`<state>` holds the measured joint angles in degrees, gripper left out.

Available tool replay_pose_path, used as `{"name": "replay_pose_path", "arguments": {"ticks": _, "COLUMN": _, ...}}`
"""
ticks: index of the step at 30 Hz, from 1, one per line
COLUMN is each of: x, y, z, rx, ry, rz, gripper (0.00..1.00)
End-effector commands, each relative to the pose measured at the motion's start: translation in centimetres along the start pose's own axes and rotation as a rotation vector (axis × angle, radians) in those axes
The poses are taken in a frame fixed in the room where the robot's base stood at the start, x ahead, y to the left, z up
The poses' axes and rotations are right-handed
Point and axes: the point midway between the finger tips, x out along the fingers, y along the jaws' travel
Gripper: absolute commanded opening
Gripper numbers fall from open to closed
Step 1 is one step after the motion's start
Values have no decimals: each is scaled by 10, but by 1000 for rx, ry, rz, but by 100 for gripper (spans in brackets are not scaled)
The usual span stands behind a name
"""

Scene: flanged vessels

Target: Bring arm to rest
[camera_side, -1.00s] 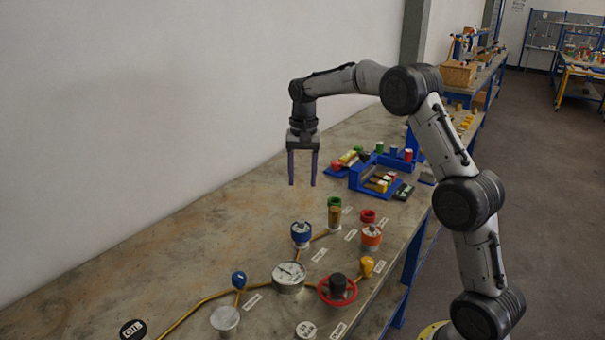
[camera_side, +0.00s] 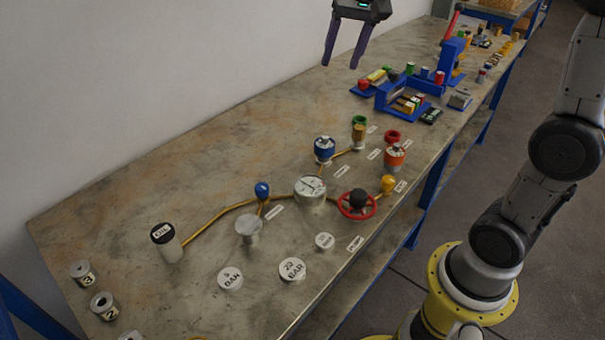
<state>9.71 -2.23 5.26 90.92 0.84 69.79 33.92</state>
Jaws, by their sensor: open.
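My gripper (camera_side: 344,64) is at the top of the view, with its two purple fingers spread apart and nothing between them. It hangs in the air above the far part of the workbench (camera_side: 130,220), clear of everything on it. The upper part of my arm is cut off by the top edge. On the bench stand the flanged vessels: one with a blue collar (camera_side: 324,149), one with an orange collar (camera_side: 395,157), and a slim one with a green ring (camera_side: 359,132) by it.
A round gauge (camera_side: 310,190), a red handwheel (camera_side: 357,204) and yellow piping (camera_side: 215,218) lie mid-bench. An OIL cylinder (camera_side: 166,242) and numbered cylinders (camera_side: 83,274) are at the left. Blue trays (camera_side: 400,95) with coloured parts stand at the back. A wall bounds the left side.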

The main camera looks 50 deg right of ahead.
Motion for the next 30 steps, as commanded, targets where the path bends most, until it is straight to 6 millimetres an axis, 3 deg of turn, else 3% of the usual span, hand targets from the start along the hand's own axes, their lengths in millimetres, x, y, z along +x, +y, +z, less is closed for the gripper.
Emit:
{"name": "replay_pose_path", "arguments": {"ticks": 3, "x": -26, "y": 14, "z": 46, "rx": -102, "ry": 48, "rz": -44, "gripper": 56}}
{"name": "replay_pose_path", "arguments": {"ticks": 7, "x": -38, "y": 35, "z": 95, "rx": -225, "ry": 94, "rz": -84, "gripper": 56}}
{"name": "replay_pose_path", "arguments": {"ticks": 11, "x": -34, "y": 62, "z": 142, "rx": -364, "ry": 139, "rz": -117, "gripper": 56}}
{"name": "replay_pose_path", "arguments": {"ticks": 15, "x": -13, "y": 92, "z": 186, "rx": -519, "ry": 177, "rz": -135, "gripper": 56}}
{"name": "replay_pose_path", "arguments": {"ticks": 18, "x": 7, "y": 108, "z": 205, "rx": -608, "ry": 185, "rz": -130, "gripper": 56}}
{"name": "replay_pose_path", "arguments": {"ticks": 22, "x": 30, "y": 118, "z": 216, "rx": -708, "ry": 166, "rz": -108, "gripper": 56}}
{"name": "replay_pose_path", "arguments": {"ticks": 30, "x": 27, "y": 115, "z": 212, "rx": -757, "ry": 187, "rz": -111, "gripper": 56}}
